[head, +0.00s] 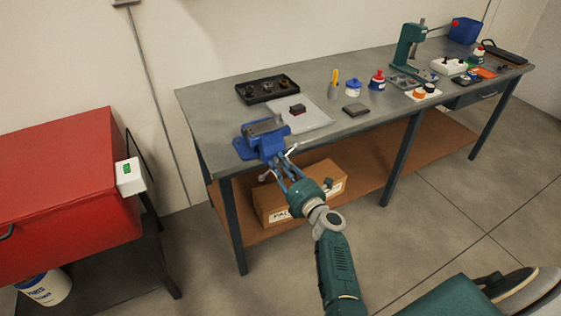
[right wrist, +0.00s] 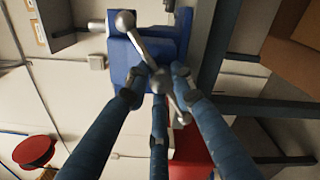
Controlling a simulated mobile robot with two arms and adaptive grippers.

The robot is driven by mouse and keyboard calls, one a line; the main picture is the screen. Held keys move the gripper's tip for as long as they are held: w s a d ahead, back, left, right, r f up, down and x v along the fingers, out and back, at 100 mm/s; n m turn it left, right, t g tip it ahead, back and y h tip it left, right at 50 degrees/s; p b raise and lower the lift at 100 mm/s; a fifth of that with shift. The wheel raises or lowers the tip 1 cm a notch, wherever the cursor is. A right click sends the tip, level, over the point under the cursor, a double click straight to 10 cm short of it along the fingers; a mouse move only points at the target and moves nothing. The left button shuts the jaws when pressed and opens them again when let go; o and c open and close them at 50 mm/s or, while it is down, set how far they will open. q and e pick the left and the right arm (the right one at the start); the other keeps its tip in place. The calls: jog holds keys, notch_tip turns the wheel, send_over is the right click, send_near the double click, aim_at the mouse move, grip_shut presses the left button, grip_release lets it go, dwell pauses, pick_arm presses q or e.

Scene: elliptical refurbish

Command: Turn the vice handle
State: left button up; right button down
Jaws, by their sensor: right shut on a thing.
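The blue vice (head: 246,147) sits on the front left corner of the grey workbench (head: 350,128). Its silver handle (head: 292,149) is a slanted bar with rounded ends at the vice's front. My right gripper (head: 276,170) reaches up to it from below and in front, its fingers around the bar. In the right wrist view the handle (right wrist: 147,55) runs from upper left to lower right against the blue vice (right wrist: 170,48). The fingertips of my right gripper (right wrist: 156,88) close on the bar near its middle. My left gripper is not in view.
A grey plate (head: 312,117) with a small dark block and a black tray (head: 268,89) lie behind the vice. A cardboard box (head: 333,181) stands on the lower shelf. A red cabinet (head: 60,190) is at left. Open floor lies in front of the bench.

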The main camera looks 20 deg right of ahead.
jog(key=shift+w+d+r+m, duration=0.15)
jog(key=shift+d+r+m, duration=0.1)
jog(key=shift+r+m, duration=0.1)
jog(key=c, duration=1.5)
grip_release()
jog(key=shift+f, duration=0.3)
jog(key=s, duration=1.2)
jog(key=shift+d, duration=0.2)
